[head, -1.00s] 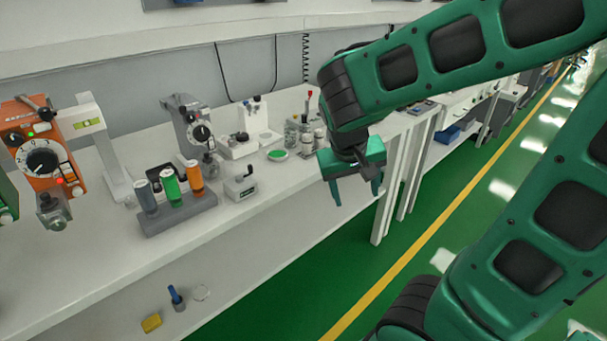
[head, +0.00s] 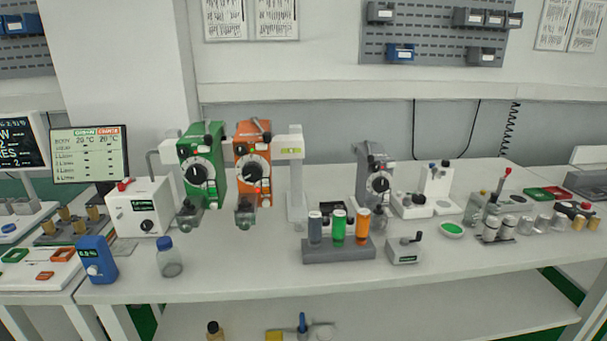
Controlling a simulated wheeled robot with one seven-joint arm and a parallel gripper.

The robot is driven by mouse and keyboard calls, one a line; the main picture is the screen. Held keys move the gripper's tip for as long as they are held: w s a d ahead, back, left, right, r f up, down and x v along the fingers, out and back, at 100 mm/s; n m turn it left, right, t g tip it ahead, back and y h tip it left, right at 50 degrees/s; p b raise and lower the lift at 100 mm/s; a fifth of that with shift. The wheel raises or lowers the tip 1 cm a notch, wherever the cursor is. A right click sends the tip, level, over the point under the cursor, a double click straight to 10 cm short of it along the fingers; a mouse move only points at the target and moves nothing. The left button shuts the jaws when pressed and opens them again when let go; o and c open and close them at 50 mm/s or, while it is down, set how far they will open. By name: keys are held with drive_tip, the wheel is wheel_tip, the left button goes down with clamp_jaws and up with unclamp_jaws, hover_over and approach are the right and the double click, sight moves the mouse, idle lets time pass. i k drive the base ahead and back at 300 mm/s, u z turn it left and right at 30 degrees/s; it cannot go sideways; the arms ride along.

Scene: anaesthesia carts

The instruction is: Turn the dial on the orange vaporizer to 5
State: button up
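The orange vaporizer (head: 270,138) stands upright on the bench, left of the middle in the head view, fixed beside a grey-white post. Its round white dial (head: 252,172) with a dark knob faces me; the numbers on it are too small to read. A green vaporizer (head: 202,150) stands close on its left with a similar dial. A grey vaporizer (head: 376,180) stands apart to the right. My gripper is outside the view now, so its state is hidden.
A grey rack with grey, green and orange bottles (head: 330,252) stands right of the orange vaporizer, nearer the bench front. A clear blue-capped bottle (head: 169,262) and a white box (head: 140,208) stand to the left. The bench top (head: 235,270) before the vaporizers is clear.

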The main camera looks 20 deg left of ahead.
sight(252, 172)
drive_tip(key=z, duration=0.65)
drive_tip(key=k, duration=1.4)
drive_tip(key=u, duration=1)
drive_tip(key=i, duration=1)
